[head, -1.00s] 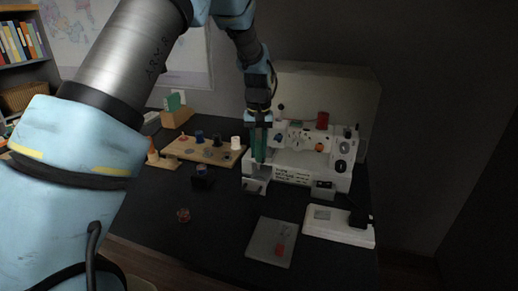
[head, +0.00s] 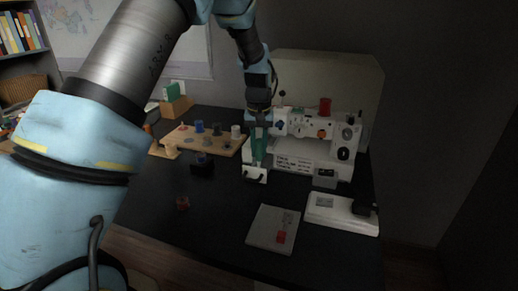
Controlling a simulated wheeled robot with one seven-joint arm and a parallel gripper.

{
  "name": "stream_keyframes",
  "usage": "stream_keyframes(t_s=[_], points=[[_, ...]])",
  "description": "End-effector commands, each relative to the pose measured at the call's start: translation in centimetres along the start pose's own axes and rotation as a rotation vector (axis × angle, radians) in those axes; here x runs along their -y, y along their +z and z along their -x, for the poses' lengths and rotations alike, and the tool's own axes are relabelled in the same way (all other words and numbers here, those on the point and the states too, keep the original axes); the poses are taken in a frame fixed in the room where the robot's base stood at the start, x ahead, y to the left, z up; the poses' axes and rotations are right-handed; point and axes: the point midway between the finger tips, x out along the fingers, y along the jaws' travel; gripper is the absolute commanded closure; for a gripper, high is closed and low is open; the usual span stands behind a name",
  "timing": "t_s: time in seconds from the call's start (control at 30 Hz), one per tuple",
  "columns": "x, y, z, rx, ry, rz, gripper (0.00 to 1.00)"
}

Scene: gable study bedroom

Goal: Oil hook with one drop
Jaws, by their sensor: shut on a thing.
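The white sewing machine (head: 318,158) stands on the dark desk at the back right. Its open lower left end (head: 255,176) faces me, and the hook itself is too small and dark to make out. My gripper (head: 258,128) points down at the left end of the machine. It is shut on a slim green thing (head: 259,148), which looks like an oiler, held roughly upright. Its lower tip is just above the machine's lower left end; I cannot tell whether they touch.
A wooden board with spools (head: 222,147) lies left of the machine. A pale pad (head: 264,234) and a white foot pedal (head: 335,212) lie in front of the machine.

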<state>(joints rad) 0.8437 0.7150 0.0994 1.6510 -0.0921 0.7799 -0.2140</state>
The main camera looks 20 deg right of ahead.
Motion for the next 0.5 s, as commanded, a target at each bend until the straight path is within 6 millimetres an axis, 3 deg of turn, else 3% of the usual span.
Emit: stream_keyframes(t_s=[0.5], points=[[0.01,0.0,-0.36,0.0,0.0,0.0,1.0]])
